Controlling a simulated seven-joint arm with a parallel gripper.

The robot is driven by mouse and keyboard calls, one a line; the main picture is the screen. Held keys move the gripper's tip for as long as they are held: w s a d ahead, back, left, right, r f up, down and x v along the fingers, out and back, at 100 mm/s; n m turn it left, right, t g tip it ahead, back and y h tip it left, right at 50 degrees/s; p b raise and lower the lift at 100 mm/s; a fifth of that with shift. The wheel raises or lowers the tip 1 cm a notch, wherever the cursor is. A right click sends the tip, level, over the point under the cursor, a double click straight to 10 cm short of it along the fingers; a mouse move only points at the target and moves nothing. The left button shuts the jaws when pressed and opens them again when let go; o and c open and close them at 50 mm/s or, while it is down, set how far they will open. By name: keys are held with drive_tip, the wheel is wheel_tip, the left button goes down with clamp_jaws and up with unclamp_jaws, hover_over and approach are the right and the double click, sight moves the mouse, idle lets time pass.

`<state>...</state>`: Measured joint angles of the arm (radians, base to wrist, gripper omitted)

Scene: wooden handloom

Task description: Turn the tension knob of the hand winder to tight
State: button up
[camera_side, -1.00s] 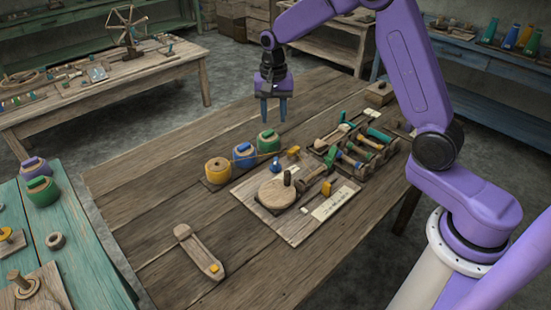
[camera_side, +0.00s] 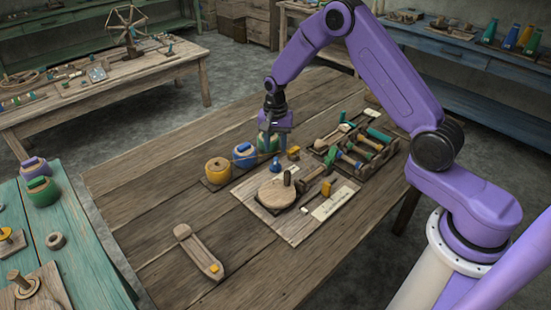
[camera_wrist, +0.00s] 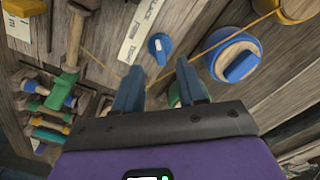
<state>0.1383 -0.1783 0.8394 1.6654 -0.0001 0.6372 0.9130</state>
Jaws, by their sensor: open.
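The hand winder's board (camera_side: 300,229) lies on the wooden table and carries a round wooden disc (camera_side: 276,192) with an upright handle. A small blue knob (camera_side: 275,165) stands near the board's far edge. I cannot tell which word the mark points to. My gripper (camera_side: 276,142) is open and empty, above and behind the knob. In the wrist view its fingertips (camera_wrist: 160,75) are close to the knob, apparently not touching it.
Yellow (camera_side: 217,170), blue (camera_side: 244,155) and green (camera_side: 267,141) jars stand beside the winder; a yellow thread runs past the knob. A rack of tools (camera_side: 360,150) is to the right. A wooden shuttle (camera_side: 199,252) lies in front. The table's left part is clear.

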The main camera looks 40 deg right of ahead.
sight(276, 160)
wheel_tip(276, 160, down, 6)
idle(0.4)
clamp_jaws()
